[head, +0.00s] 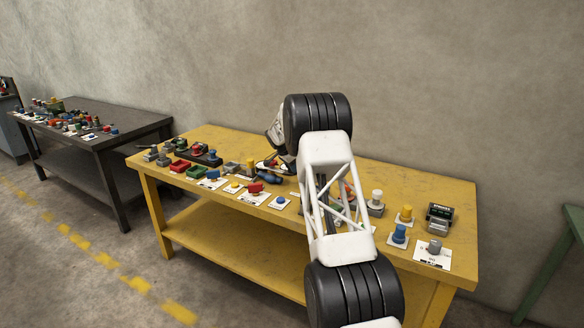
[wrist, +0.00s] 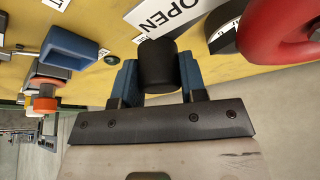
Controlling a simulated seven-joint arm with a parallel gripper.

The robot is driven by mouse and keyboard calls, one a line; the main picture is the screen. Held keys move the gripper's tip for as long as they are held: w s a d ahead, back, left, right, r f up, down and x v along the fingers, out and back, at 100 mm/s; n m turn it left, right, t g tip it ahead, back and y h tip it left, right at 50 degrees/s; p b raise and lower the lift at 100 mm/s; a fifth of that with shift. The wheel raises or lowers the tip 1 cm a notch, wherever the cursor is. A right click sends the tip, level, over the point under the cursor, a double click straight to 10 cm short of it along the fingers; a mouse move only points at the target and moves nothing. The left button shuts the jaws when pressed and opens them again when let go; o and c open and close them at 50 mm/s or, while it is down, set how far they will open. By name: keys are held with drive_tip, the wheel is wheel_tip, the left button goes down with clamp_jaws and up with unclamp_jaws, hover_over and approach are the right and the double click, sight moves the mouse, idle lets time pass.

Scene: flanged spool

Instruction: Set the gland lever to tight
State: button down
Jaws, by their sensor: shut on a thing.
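In the wrist view my gripper (wrist: 157,78) has its two blue fingers closed around a black cylindrical knob (wrist: 158,62). A white label reading OPEN (wrist: 165,14) lies just beyond the knob. No label reading tight can be made out, and I cannot tell from the frames whether this knob belongs to the gland lever. The rest of what the knob is attached to is hidden. In the head view my arm reaches over the yellow table, and the fingertips are too small and covered to make out.
In the wrist view a red ring-shaped part (wrist: 275,38) is close on the right. A blue block (wrist: 68,46) and an orange-and-black part (wrist: 46,88) are on the left. The yellow table (head: 205,243) carries many small fixtures. A dark table (head: 125,113) stands further left.

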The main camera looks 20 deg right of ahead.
drive_tip(key=shift+s+a+m+g, duration=0.2)
drive_tip(key=shift+s+a+m, duration=0.15)
drive_tip(key=shift+s+m, duration=0.25)
drive_tip(key=shift+s+a+m+g, duration=0.2)
drive_tip(key=shift+s+a+m, duration=0.15)
drive_tip(key=shift+m, duration=0.45)
drive_tip(key=c, duration=0.7)
unclamp_jaws()
drive_tip(key=shift+o, duration=0.2)
drive_tip(key=v, duration=0.7)
drive_tip(key=shift+a+r, duration=0.2)
drive_tip(key=shift+r, duration=0.15)
drive_tip(key=shift+c, duration=0.3)
